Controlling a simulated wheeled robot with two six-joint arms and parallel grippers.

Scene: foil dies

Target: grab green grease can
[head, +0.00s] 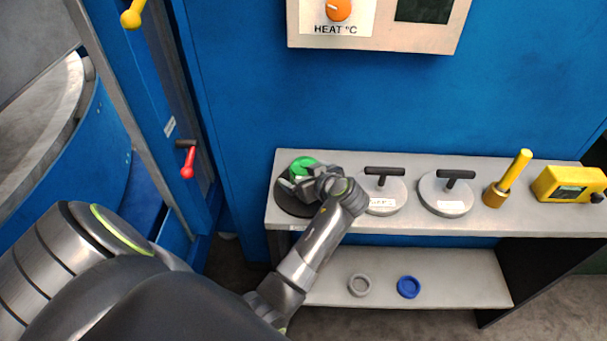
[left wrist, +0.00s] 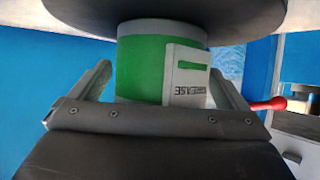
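The green grease can (head: 303,164) stands on a round dark pad (head: 287,203) at the left end of the shelf. In the left wrist view the can (left wrist: 140,70) appears upside down, with a pale label reading GREASE. My left gripper (head: 302,185) is at the can and hides part of it in the head view. In the left wrist view its fingers (left wrist: 162,75) are open, one on each side of the can, with narrow gaps showing beside it. My right gripper is not in view.
On the bench top (head: 400,221) to the right stand two grey discs with black handles (head: 385,198) (head: 446,198), a yellow-handled tool (head: 512,176) and a yellow meter (head: 568,184). The lower shelf (head: 450,285) holds a grey ring (head: 359,286) and a blue ring (head: 408,287). A blue cabinet wall (head: 400,100) rises behind.

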